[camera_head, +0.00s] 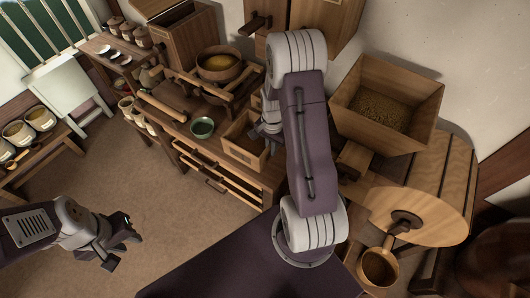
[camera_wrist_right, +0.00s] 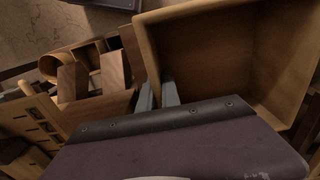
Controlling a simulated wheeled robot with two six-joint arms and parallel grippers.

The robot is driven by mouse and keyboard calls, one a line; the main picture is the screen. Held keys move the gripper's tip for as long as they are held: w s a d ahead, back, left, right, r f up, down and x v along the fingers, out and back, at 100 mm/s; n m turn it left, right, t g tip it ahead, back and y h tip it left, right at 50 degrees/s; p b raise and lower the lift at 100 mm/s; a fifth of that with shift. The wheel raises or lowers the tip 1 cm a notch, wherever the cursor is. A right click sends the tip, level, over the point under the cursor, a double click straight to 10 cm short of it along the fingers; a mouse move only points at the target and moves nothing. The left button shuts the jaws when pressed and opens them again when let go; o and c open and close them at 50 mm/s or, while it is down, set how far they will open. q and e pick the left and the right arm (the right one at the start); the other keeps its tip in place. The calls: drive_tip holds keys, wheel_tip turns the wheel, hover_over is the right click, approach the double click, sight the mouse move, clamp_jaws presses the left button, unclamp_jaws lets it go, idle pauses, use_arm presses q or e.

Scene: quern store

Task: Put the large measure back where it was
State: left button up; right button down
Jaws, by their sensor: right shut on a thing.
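A square, open light-wood box (camera_head: 243,150), which looks like the large measure, is on the wooden bench below my right gripper (camera_head: 268,122). In the right wrist view the box (camera_wrist_right: 222,12) fills the right side and its inside looks empty. My right gripper (camera_wrist_right: 158,95) is shut on the box's near wall, one finger on each side. My right arm hides part of the box and the bench behind it in the head view. Whether the box rests on the bench or is slightly lifted, I cannot tell. My left gripper (camera_head: 127,243) is open and empty above the floor.
A grain-filled hopper (camera_head: 385,103) and a wooden drum (camera_head: 435,190) stand to the right. A round scoop (camera_head: 380,268) is nearer.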

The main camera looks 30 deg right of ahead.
drive_tip(key=shift+w+a+f, duration=0.1)
drive_tip(key=shift+w+f, duration=0.25)
drive_tip(key=shift+w, duration=0.25)
drive_tip(key=shift+w+f, duration=0.3)
drive_tip(key=shift+w, duration=0.3)
wheel_tip(320, 180, down, 3)
drive_tip(key=shift+s+f, duration=0.1)
drive_tip(key=shift+f, duration=0.5)
drive_tip(key=c, duration=1.6)
unclamp_jaws()
drive_tip(key=shift+f, duration=0.1)
drive_tip(key=shift+o, duration=0.2)
